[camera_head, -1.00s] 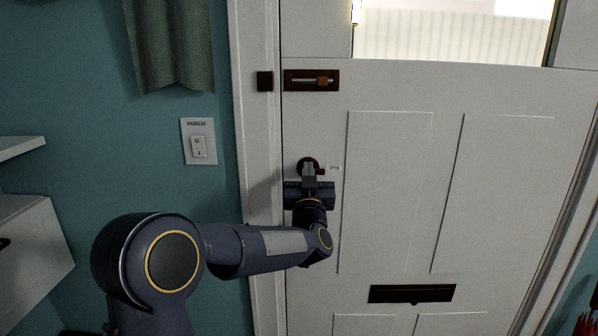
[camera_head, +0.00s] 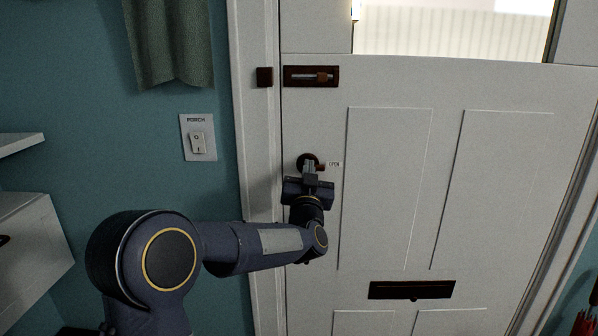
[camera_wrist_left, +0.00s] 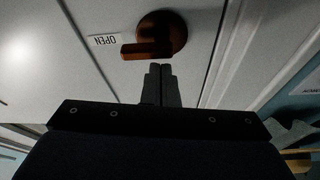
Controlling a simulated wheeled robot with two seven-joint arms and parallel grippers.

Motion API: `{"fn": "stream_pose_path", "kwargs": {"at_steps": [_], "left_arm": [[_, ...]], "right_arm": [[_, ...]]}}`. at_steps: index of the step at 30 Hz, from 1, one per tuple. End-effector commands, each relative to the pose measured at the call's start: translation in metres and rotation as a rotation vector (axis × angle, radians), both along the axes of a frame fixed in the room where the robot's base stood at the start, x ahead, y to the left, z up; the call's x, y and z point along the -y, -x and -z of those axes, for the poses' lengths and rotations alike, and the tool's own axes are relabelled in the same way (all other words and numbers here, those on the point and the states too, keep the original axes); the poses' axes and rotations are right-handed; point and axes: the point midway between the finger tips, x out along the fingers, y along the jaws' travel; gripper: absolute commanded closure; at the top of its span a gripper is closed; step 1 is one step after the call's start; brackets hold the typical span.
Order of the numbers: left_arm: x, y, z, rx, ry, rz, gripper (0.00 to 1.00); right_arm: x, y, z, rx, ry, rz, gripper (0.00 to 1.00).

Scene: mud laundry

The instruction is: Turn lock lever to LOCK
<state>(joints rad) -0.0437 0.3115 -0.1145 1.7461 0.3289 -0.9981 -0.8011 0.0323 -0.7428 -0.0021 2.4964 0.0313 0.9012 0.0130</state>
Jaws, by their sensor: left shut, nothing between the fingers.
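The lock lever (camera_head: 320,167) is a small dark reddish-brown bar on a round brown plate (camera_head: 306,160), low on the left side of the white door. In the head view it points right, toward a small label (camera_head: 334,164) reading OPEN. In the left wrist view the lever (camera_wrist_left: 141,50) points left, toward the OPEN label (camera_wrist_left: 104,40). My left gripper (camera_head: 310,168) is shut and empty. Its fingertips (camera_wrist_left: 160,68) are right beside the lever and plate in the left wrist view; I cannot tell whether they touch. My right gripper is not in view.
A slide bolt (camera_head: 311,76) sits higher on the door, with its keeper (camera_head: 264,77) on the frame. A mail slot (camera_head: 411,291) is lower down. A PORCH light switch (camera_head: 198,138) and a green curtain (camera_head: 172,45) are on the left wall. Shelves stand at far left.

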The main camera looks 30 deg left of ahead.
Motion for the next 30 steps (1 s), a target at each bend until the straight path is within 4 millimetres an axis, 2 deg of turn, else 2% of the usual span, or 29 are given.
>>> {"fn": "stream_pose_path", "kwargs": {"at_steps": [17,30], "left_arm": [[0.001,-0.001,0.005,-0.086,-0.139,0.0,1.0],[0.0,-0.001,0.017,-0.28,-0.441,-0.001,1.0]], "right_arm": [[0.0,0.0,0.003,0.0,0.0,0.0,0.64],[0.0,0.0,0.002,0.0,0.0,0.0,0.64]]}}
